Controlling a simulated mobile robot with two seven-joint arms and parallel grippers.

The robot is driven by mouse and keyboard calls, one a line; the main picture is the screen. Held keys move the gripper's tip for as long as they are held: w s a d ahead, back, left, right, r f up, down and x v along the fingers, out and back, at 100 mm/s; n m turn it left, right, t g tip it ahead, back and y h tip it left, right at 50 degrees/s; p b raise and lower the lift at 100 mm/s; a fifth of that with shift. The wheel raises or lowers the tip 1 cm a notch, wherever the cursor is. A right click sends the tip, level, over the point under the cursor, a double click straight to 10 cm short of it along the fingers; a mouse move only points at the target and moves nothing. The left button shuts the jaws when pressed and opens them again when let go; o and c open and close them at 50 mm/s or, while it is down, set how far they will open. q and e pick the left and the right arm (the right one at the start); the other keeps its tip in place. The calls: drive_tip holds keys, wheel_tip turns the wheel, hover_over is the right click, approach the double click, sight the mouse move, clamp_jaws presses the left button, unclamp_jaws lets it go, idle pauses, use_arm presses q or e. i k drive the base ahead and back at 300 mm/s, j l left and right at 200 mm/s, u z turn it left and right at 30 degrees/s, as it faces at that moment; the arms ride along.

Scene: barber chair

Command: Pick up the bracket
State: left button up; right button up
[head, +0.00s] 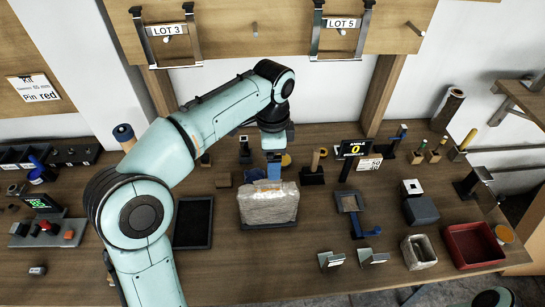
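Two small shiny metal angle brackets stand near the front of the bench: a left one (331,260) and a right one (372,257). I cannot tell which is meant. My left arm reaches over the bench from the left. Its gripper (273,168) points down just behind the wrapped block, far from the small brackets; its fingers are too hidden to read. My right gripper is not in view; part of my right arm shows at the bottom right.
The wrapped grey block (268,206) stands mid-bench. A dark tray (193,223) lies to its left. A blue-handled tool (366,229), a grey box (421,211), an open pale container (418,252) and a red bin (473,245) stand right. The front strip left of the brackets is clear.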

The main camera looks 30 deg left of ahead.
sight(329, 262)
drive_tip(key=k+l, duration=0.75)
drive_tip(key=k, duration=0.15)
